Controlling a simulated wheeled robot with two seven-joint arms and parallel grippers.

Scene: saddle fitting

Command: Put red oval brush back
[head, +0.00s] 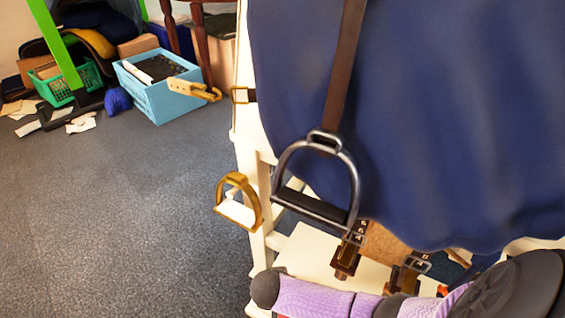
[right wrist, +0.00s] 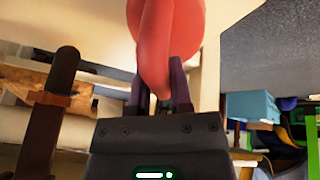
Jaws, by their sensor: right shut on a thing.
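In the right wrist view my right gripper (right wrist: 160,92) is shut on a red, rounded thing, which looks like the red oval brush (right wrist: 178,30). The brush sticks up beyond the fingertips, and its top runs out of the picture. In the head view my right arm lies across the bottom right, in front of the white stand, but its gripper cannot be made out. My left gripper is in neither view.
A cream-white stand (head: 247,145) carries a large blue cloth (head: 430,110) with a metal stirrup (head: 353,190) on a brown strap. A brass stirrup-like ring (head: 257,212) sticks out left. A light-blue crate (head: 165,103) and a green basket (head: 58,92) stand back left. Grey floor is clear left.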

